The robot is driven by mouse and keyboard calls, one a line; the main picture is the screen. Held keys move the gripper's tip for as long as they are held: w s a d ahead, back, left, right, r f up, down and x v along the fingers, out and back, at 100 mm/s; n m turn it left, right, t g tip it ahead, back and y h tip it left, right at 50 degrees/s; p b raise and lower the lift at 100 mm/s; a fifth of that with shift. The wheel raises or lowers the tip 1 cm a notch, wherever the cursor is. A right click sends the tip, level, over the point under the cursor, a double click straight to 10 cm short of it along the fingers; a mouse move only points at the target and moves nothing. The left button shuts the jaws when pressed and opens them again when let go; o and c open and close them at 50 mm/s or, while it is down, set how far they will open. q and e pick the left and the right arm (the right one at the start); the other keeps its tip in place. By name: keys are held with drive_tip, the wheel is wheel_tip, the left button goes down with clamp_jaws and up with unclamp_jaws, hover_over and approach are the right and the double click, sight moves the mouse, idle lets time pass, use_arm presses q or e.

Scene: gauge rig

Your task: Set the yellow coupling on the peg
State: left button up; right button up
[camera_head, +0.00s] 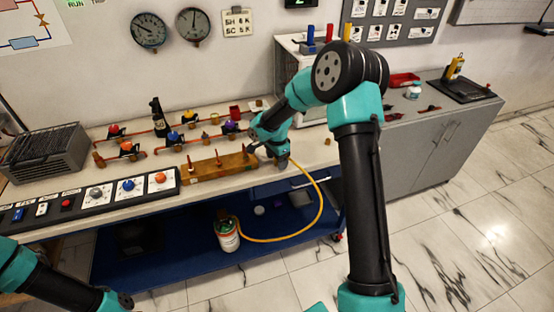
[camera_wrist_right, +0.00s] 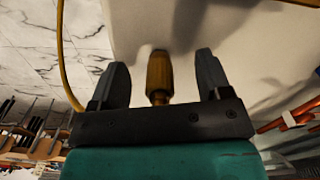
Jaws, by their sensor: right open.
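A brass-yellow cylindrical piece (camera_wrist_right: 159,75), which looks like the yellow coupling, is between the fingers of my right gripper (camera_wrist_right: 158,82) in the right wrist view. The fingers are open, with a gap on each side of it. In the head view my right gripper (camera_head: 272,152) is low over the bench, at the right end of a wooden block (camera_head: 205,172). Several thin upright pegs (camera_head: 217,156) stand on the block. The coupling cannot be made out there. My left arm shows at the lower left, with its gripper out of frame.
A yellow hose (camera_head: 322,205) loops from a small canister (camera_head: 228,237) up to the bench near the right gripper. Pipes with coloured valves (camera_head: 174,137) run behind the block. A knob panel (camera_head: 97,196) lies to its left. A small brass piece (camera_head: 327,141) sits to the right.

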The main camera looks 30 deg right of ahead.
wheel_tip(320, 180, up, 18)
drive_tip(key=shift+f, duration=0.25)
idle(0.4)
idle(0.5)
